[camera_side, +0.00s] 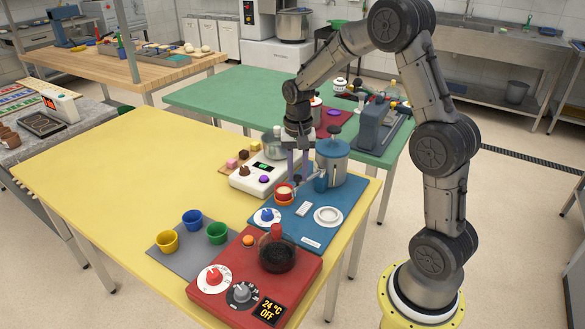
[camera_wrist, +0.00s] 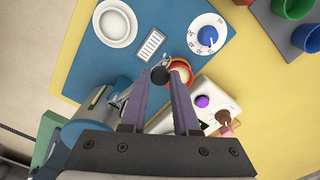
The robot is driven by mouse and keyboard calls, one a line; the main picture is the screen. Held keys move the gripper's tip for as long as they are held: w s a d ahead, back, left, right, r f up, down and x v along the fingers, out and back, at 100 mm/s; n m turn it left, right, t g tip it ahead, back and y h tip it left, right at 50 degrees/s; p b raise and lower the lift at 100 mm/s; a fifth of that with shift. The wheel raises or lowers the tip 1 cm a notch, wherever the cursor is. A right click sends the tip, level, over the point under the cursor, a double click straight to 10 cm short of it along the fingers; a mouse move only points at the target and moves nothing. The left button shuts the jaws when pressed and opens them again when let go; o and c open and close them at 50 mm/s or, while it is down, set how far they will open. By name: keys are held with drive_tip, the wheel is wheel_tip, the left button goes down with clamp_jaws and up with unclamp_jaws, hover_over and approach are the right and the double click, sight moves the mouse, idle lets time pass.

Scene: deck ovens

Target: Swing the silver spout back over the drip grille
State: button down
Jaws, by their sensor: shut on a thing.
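The silver spout (camera_wrist: 118,100) comes off the side of the blue tank (camera_side: 332,160), which stands on the blue board. The spout's black knob (camera_wrist: 159,76) lies between the fingertips of my gripper (camera_wrist: 160,80), which is shut on it. In the side view my gripper (camera_side: 297,165) points down just left of the tank. The spout's free end is close to a red cup (camera_wrist: 181,65) with pale contents, beside the drip grille (camera_wrist: 151,45) rather than over it. The grille (camera_side: 303,208) is a small white slotted rectangle on the board. My fingers hide part of the spout.
On the blue board are a blue-knobbed dial (camera_side: 267,215) and a white plate (camera_side: 327,215). A white scale-like device (camera_side: 263,177) stands behind the cup. A red hotplate unit (camera_side: 255,280) and colored cups (camera_side: 192,219) are nearer the front. The yellow table's left side is clear.

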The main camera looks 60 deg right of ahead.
drive_tip(key=shift+s+a+n, duration=0.1)
drive_tip(key=shift+s+n, duration=0.95)
drive_tip(key=shift+n, duration=0.25)
drive_tip(key=c, duration=0.7)
unclamp_jaws()
drive_tip(key=shift+o, duration=0.2)
wheel_tip(320, 180, up, 14)
